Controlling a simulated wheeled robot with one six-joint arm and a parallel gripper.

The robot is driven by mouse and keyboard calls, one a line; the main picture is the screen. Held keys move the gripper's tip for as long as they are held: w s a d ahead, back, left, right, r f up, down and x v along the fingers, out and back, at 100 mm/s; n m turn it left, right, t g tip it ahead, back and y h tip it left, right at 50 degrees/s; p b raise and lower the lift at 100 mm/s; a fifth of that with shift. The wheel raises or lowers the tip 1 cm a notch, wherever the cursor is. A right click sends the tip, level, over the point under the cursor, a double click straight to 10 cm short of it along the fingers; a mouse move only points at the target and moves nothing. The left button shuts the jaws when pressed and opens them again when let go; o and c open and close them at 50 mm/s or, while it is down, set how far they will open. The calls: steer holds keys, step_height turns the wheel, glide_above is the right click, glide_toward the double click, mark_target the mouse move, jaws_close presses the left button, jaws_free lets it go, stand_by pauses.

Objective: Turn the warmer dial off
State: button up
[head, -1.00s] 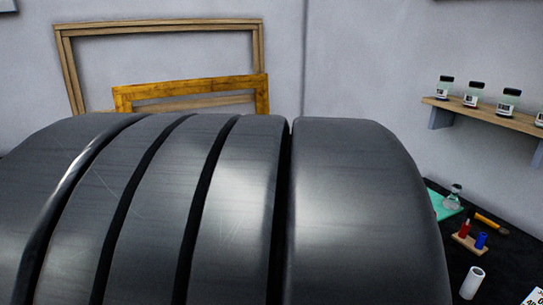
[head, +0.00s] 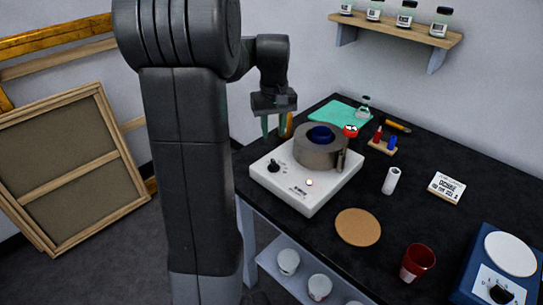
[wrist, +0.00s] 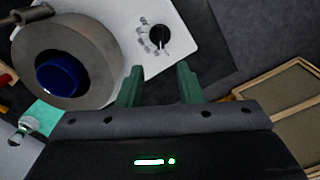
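The warmer (head: 330,183) is a white box on the black table, with a grey ring around a blue pot (head: 320,134) on top. Its black dial (head: 274,166) is on the front left of the box. A pale round lamp (head: 309,182) sits near the front corner. In the wrist view the dial (wrist: 156,37) lies beyond the fingertips, with a light pointer line and small marks beside it. My gripper (wrist: 158,72) has two green fingers apart with nothing between them. In the head view my gripper (head: 276,126) is above and behind the dial, not touching it.
A blue device (head: 470,285) with a black knob stands at the front right. A red cup (head: 417,262), cork mat (head: 358,227), white roll (head: 391,180) and sign card (head: 446,187) are on the table. A shelf with jars (head: 400,22) hangs behind.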

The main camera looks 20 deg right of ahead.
mark_target(273, 161)
step_height(273, 161, down, 10)
steer(key=shift+f, duration=0.25)
jaws_close()
